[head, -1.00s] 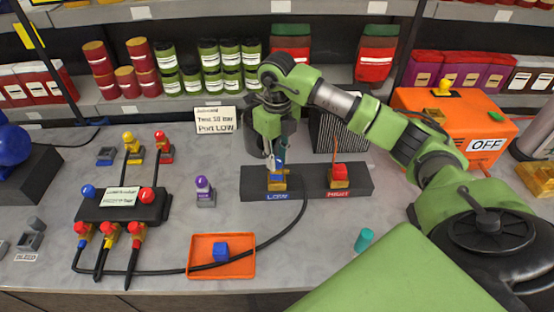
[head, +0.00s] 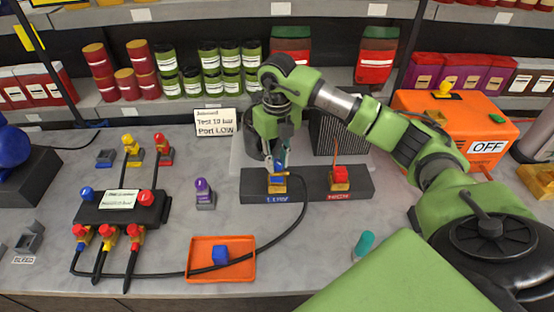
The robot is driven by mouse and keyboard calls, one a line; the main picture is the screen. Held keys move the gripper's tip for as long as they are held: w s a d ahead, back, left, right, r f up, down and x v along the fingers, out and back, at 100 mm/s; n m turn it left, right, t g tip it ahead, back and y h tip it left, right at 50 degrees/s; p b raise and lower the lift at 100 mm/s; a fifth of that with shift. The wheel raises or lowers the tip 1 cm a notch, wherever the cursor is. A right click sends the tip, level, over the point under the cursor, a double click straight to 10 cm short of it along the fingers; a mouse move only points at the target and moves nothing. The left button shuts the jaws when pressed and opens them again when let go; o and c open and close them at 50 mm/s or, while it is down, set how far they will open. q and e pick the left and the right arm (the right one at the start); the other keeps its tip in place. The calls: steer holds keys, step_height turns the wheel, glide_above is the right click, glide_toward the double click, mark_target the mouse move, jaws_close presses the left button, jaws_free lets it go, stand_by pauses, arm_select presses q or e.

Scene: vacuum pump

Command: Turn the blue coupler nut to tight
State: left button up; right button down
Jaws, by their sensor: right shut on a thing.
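The blue coupler nut (head: 278,179) sits on the brass fitting of the LOW port, on the left half of the dark port block (head: 314,196). My right gripper (head: 278,166) reaches down from above and is shut on the nut. Its fingers hide much of the nut, so I cannot tell how far it is turned. A black hose (head: 304,205) curves from the LOW port down to the left, past the orange tray. My left gripper is not in view.
A red fitting (head: 340,176) stands on the block's right half. The orange tray (head: 248,271) holds a blue cube. The gauge manifold (head: 122,209) with several red and blue knobs is on the left. The orange pump (head: 465,125) reads OFF. The counter's front middle is fairly clear.

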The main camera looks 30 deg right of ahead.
mark_target(277, 162)
stand_by(0.9)
steer(key=c, duration=1.8)
jaws_free()
step_height(277, 162, up, 12)
steer(key=shift+r, duration=0.1)
